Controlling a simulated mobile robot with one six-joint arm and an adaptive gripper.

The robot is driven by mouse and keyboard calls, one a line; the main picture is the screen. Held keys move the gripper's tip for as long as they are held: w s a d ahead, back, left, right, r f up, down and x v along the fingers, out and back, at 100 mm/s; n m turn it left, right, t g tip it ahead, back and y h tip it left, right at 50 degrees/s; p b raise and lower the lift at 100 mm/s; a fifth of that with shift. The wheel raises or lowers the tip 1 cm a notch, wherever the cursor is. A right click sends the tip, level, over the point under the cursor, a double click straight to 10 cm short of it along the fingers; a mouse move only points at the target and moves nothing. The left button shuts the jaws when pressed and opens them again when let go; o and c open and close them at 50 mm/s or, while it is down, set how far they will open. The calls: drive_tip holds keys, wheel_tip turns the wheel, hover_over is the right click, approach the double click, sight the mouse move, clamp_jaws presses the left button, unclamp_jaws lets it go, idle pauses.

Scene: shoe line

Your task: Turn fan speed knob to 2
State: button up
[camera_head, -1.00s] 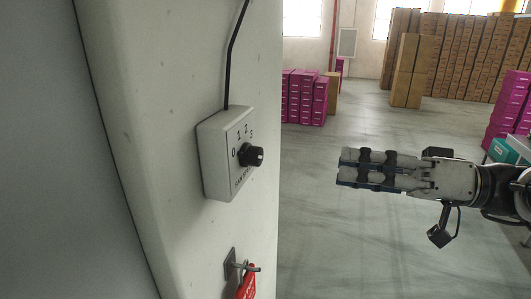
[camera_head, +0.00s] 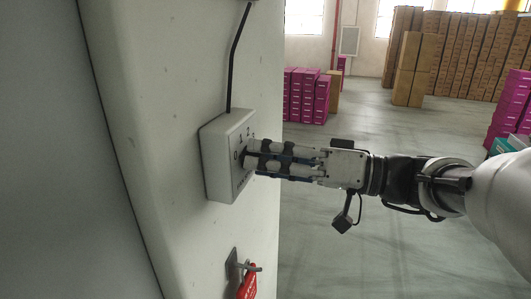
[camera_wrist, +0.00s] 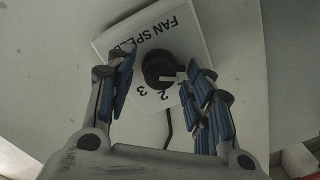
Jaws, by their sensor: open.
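The fan speed box (camera_head: 215,165) is a pale box on the cream panel, with a black cable from its top. Its black knob (camera_wrist: 160,68) shows upside down in the wrist view, with a white pointer mark toward the right of that picture. The printed 2 and 3 show below the knob there; the 0 is hidden by the right finger in that view. My gripper (camera_head: 252,157) is at the box front and covers the knob in the head view. In the wrist view my gripper (camera_wrist: 160,85) is open, with its blue-padded fingers on either side of the knob and visible gaps.
A red tag (camera_head: 247,282) hangs from a metal hasp (camera_head: 236,268) on the panel below the box. Stacks of magenta boxes (camera_head: 306,95) and brown cartons (camera_head: 455,55) stand far behind.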

drive_tip(key=shift+c, duration=0.5)
drive_tip(key=c, duration=1)
drive_tip(key=shift+m, duration=0.4)
drive_tip(key=shift+f+m+t+p, duration=0.1)
drive_tip(key=shift+m+t+p, duration=0.2)
drive_tip(key=shift+m+p, duration=4.8)
drive_tip(key=m+b, duration=0.5)
